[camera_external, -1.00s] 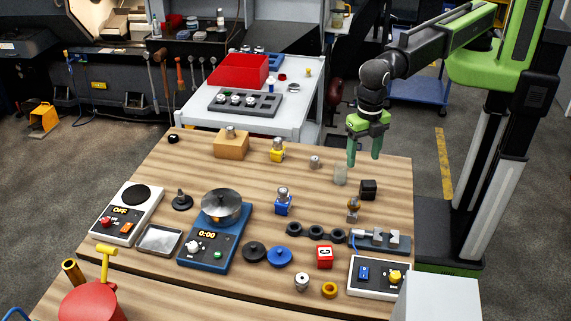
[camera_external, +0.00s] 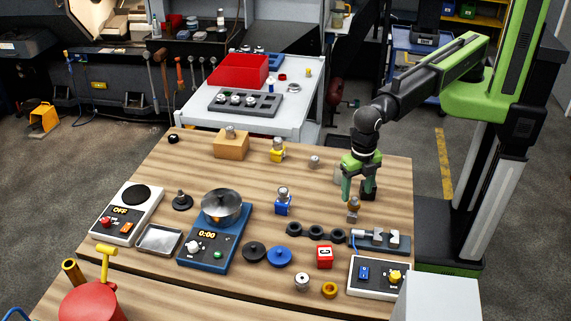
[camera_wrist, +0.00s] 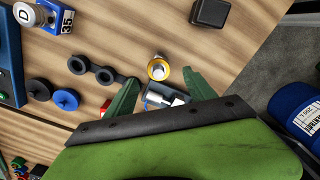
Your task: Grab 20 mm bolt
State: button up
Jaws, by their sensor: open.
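A small silver hex-topped piece with a brass-gold collar (camera_external: 353,211) stands on the wooden table at the right; it also shows in the wrist view (camera_wrist: 158,68). It looks bolt-like, but I can read no 20 mm mark on it. My gripper (camera_external: 357,197) is open and empty just above and behind this piece. In the wrist view the green fingertips (camera_wrist: 160,77) lie on either side of it, with gaps visible. Other silver-topped pieces stand on a blue block (camera_external: 283,203), a yellow block (camera_external: 277,153) and a wooden block (camera_external: 231,146). The blue block's label reads 35.
A black cube (camera_wrist: 210,12) stands near my gripper. A row of black rings (camera_external: 316,233) and a grey fixture (camera_external: 382,240) lie in front of it. A red C block (camera_external: 325,256) and a switch box (camera_external: 377,278) are nearer the front.

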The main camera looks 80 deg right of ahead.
aim_at(355, 199)
notch_tip(355, 199, down, 5)
jog(key=b, duration=0.3)
jog(key=shift+w+r, duration=0.15)
jog(key=shift+r, duration=0.2)
jog(key=shift+c, duration=0.4)
grip_shut()
